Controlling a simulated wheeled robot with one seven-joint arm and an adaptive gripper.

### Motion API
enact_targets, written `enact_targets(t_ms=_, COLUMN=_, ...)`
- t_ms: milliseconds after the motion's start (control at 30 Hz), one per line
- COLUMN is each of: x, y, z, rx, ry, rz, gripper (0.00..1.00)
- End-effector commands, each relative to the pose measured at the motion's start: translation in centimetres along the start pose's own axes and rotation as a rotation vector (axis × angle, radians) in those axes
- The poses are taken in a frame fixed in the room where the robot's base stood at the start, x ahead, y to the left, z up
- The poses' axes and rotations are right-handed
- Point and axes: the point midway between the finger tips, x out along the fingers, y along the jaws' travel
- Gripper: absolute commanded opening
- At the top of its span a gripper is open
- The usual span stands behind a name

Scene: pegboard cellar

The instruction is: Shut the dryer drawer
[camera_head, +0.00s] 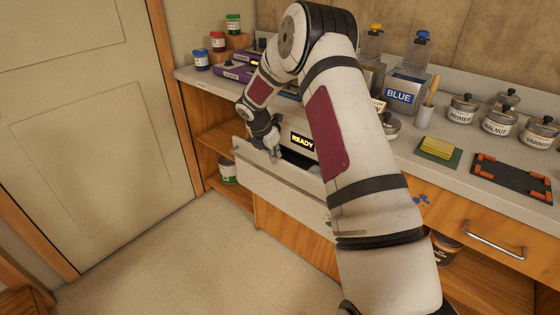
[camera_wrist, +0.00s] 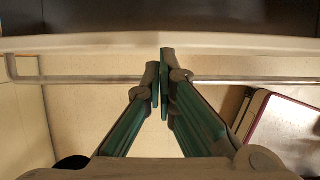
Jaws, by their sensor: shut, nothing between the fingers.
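The dryer drawer (camera_head: 275,190) has a pale front and stands pulled out below the counter, with a strip of its dark inside showing behind the front. A lit READY display (camera_head: 303,141) is above the opening. My gripper (camera_head: 274,154) is shut and empty at the drawer's top edge, towards its left part. In the wrist view my fingertips (camera_wrist: 161,75) are together close to the drawer's pale rim (camera_wrist: 80,43), over the long handle bar (camera_wrist: 245,81). I cannot tell if they touch. My arm hides the drawer's right end.
The counter holds a BLUE container (camera_head: 402,94), several lidded jars, a yellow sponge (camera_head: 437,147) and a dark tray (camera_head: 512,178). A wooden drawer with a metal handle (camera_head: 494,240) is at right. The floor (camera_head: 180,260) in front is clear.

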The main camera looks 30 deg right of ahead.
Motion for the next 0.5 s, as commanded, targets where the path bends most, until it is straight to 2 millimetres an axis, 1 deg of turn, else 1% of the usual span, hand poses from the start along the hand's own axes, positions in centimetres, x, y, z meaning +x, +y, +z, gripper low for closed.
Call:
enact_targets(t_ms=33, x=-1.2, y=0.1, z=-0.1, rx=-0.001, ry=0.001, rz=0.002, gripper=0.0)
enact_targets(t_ms=200, x=-3.9, y=0.1, z=-0.1, rx=-0.001, ry=0.0, rz=0.002, gripper=0.0)
enact_targets(t_ms=367, x=-5.0, y=0.0, z=-0.1, rx=-0.001, ry=0.001, rz=0.0, gripper=0.0)
enact_targets(t_ms=467, x=-5.4, y=-0.8, z=0.0, rx=-0.002, ry=0.0, rz=0.0, gripper=0.0)
enact_targets(t_ms=500, x=-5.6, y=-1.5, z=0.1, rx=-0.002, ry=-0.002, rz=0.001, gripper=0.0)
